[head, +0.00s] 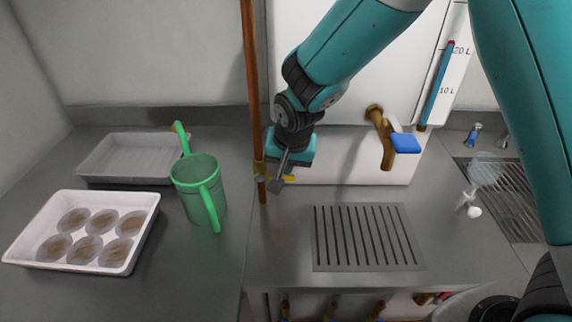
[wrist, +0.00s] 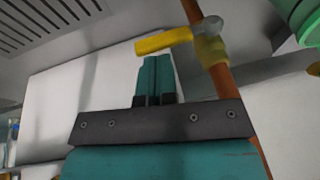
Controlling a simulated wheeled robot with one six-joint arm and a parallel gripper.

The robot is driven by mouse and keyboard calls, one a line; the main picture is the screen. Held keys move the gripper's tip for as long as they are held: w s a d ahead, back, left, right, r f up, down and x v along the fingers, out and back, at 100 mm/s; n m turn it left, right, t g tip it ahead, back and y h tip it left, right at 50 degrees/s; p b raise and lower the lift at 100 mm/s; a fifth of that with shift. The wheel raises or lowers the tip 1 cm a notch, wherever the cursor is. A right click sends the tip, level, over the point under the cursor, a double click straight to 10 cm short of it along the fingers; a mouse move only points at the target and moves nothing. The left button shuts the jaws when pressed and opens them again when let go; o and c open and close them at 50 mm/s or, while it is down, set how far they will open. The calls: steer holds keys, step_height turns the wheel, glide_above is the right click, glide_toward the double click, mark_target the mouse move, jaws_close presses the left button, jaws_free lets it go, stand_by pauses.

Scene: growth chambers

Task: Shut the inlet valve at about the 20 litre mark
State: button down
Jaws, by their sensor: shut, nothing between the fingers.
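The inlet valve is a brass body (head: 260,170) on an upright copper pipe (head: 253,90). Its yellow lever (head: 289,178) sticks out to the right, roughly crosswise to the pipe, partly hidden behind my gripper (head: 277,185). My gripper is shut and empty, its tips close to the lever. In the wrist view, the yellow lever (wrist: 163,41) lies just beyond the closed fingertips (wrist: 153,58); I cannot tell if they touch. The white tank (head: 345,95) has a sight tube whose blue column (head: 437,85) reaches about the 20 L mark, with red at its top.
A brass tap with a blue handle (head: 405,143) is on the tank front, above a slotted drain (head: 368,238). A green jug (head: 200,190) stands left of the pipe. A white tray (head: 140,235) of dishes and a grey tray (head: 105,168) are farther left.

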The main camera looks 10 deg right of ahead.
steer(key=d+p+v, duration=0.1)
steer(key=p+v, duration=0.5)
steer(key=v, duration=0.4)
steer(key=shift+r+p, duration=0.15)
steer(key=shift+p, duration=0.2)
steer(key=shift+s+a, duration=0.1)
stand_by(0.4)
steer(key=s+d+r+n+g+y+b, duration=0.1)
steer(key=s+r+n+b, duration=0.1)
steer(key=s, duration=0.5)
steer(key=s+d+r+n+g+y+b, duration=0.1)
steer(key=s+r+n+b, duration=0.1)
steer(key=s+n, duration=0.3)
steer(key=s+d+r+n+g+y+b, duration=0.1)
steer(key=s+r+n+b, duration=0.1)
steer(key=s, duration=0.9)
steer(key=shift+s+r+n+g+y, duration=0.2)
steer(key=shift+r+n+g+y, duration=0.1)
steer(key=shift+r+n, duration=0.35)
steer(key=shift+a, duration=0.15)
